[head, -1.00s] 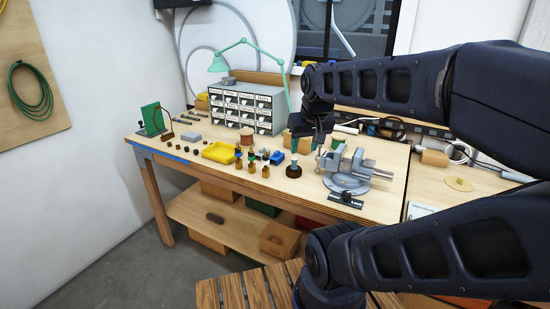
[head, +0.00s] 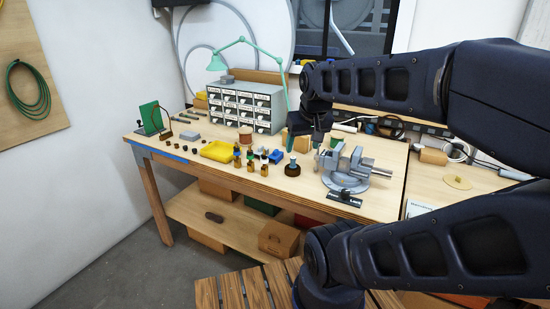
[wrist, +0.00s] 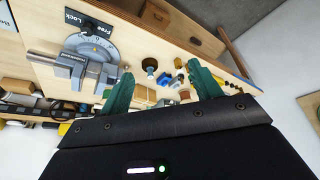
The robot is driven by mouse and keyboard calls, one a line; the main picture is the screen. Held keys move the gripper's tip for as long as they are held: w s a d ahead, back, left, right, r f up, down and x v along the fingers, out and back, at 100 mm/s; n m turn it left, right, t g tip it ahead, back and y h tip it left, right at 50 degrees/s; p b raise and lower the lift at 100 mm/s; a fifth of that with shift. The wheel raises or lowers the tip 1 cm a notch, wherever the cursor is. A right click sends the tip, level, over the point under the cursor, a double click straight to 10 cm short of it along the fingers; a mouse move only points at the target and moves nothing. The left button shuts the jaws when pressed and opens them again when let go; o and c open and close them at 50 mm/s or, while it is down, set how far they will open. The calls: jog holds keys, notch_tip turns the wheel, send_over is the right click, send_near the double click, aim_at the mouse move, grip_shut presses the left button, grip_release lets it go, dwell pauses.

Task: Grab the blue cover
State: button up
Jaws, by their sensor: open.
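A small blue piece (head: 276,156), which looks like the blue cover, lies on the workbench left of the vise, among small parts. In the wrist view, blue pieces (wrist: 164,103) show between and beyond my fingers. I cannot tell for sure which one is the cover. My gripper (head: 304,141) is open, with teal fingers pointing down above the bench, to the right of the blue piece. In the wrist view both fingers (wrist: 161,75) are apart with nothing held between them.
A grey vise (head: 350,168) stands to the right. A dark round-based part with a pale top (head: 292,166) stands near the fingers. A drawer cabinet (head: 246,107) stands behind.

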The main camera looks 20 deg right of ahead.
jog(key=m+g+h, duration=0.1)
jog(key=m+h, duration=0.2)
jog(key=m, duration=0.6)
send_over(276, 150)
jog(key=s+a, duration=0.2)
notch_tip(276, 150, down, 15)
jog(key=x, duration=0.6)
jog(key=shift+s+a, duration=0.15)
jog(key=shift+a, duration=0.1)
jog(key=shift+s+x, duration=0.25)
jog(key=shift+x, duration=1.1)
jog(key=shift+s+x, duration=0.2)
jog(key=shift+x, duration=1.2)
jog(key=shift+a+f, duration=0.1)
jog(key=c, duration=1.1)
